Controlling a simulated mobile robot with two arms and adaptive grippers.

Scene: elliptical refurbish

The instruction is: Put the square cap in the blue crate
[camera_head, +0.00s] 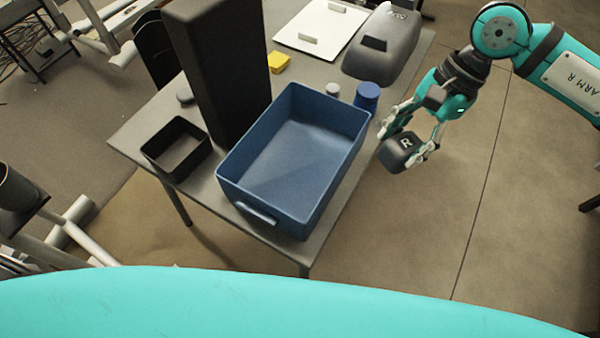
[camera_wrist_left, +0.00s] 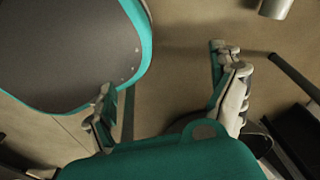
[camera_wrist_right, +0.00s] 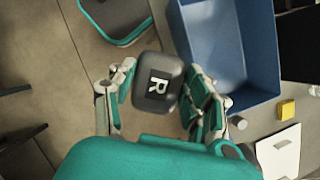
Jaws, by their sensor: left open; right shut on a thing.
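The square cap (camera_head: 401,150) is dark grey with rounded corners and a white letter R. My right gripper (camera_head: 408,140) is shut on it and holds it in the air, right of the table edge. The right wrist view shows the cap (camera_wrist_right: 158,82) between the two fingers of that gripper (camera_wrist_right: 160,95). The blue crate (camera_head: 295,160) stands on the table to the left of the right gripper; its inside looks empty. The crate's side also shows in the right wrist view (camera_wrist_right: 228,45). My left gripper (camera_wrist_left: 172,90) is open and empty, over the floor.
On the table (camera_head: 128,133) are a black open box (camera_head: 177,148), a tall dark block (camera_head: 222,70), a yellow piece (camera_head: 279,62), a blue cup-like object (camera_head: 367,96), a small grey cylinder (camera_head: 333,91), a white board (camera_head: 320,28) and a grey casing (camera_head: 383,42).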

